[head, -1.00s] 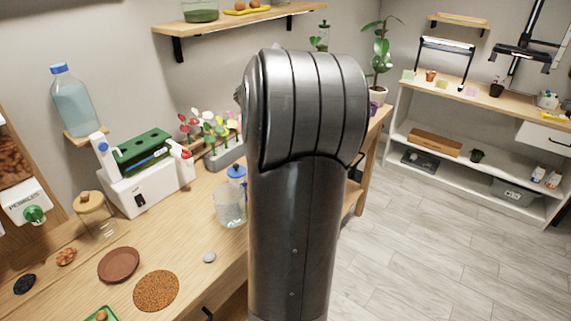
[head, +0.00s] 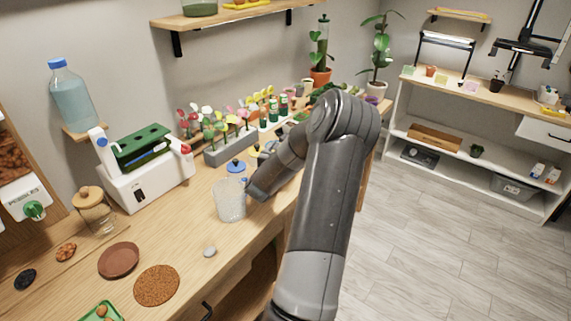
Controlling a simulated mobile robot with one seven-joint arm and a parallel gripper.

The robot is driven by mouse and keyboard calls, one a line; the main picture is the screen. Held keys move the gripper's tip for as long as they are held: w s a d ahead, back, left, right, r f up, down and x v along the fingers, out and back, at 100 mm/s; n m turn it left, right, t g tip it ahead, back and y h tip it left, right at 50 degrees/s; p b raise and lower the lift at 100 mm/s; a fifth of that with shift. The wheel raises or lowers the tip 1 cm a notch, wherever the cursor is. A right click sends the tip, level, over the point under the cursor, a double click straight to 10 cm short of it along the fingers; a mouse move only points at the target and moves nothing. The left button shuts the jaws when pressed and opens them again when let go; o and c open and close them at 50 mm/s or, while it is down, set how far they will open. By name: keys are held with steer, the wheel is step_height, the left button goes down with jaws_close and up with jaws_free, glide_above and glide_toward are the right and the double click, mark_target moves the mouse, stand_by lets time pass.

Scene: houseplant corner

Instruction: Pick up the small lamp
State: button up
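No lamp stands on the wooden counter where I can see it. On the white shelf unit at the right, a bar-shaped lamp on dark legs (head: 447,43) stands at the back of the top. Another lamp with a flat black head (head: 521,50) hangs on an arm farther right. I cannot tell which one is the small lamp. My arm reaches over the counter, bent at the elbow, with its far link pointing down-left beside the clear jug. My gripper's fingers do not show. Both lamps are far from my arm.
The clear jug (head: 230,201) is close to my arm. A grey planter of flowers (head: 230,146), small bottles and potted plants line the counter's back. A white machine (head: 147,180), brown saucer (head: 118,260) and cork mat (head: 156,285) are at left. The floor (head: 440,240) is clear.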

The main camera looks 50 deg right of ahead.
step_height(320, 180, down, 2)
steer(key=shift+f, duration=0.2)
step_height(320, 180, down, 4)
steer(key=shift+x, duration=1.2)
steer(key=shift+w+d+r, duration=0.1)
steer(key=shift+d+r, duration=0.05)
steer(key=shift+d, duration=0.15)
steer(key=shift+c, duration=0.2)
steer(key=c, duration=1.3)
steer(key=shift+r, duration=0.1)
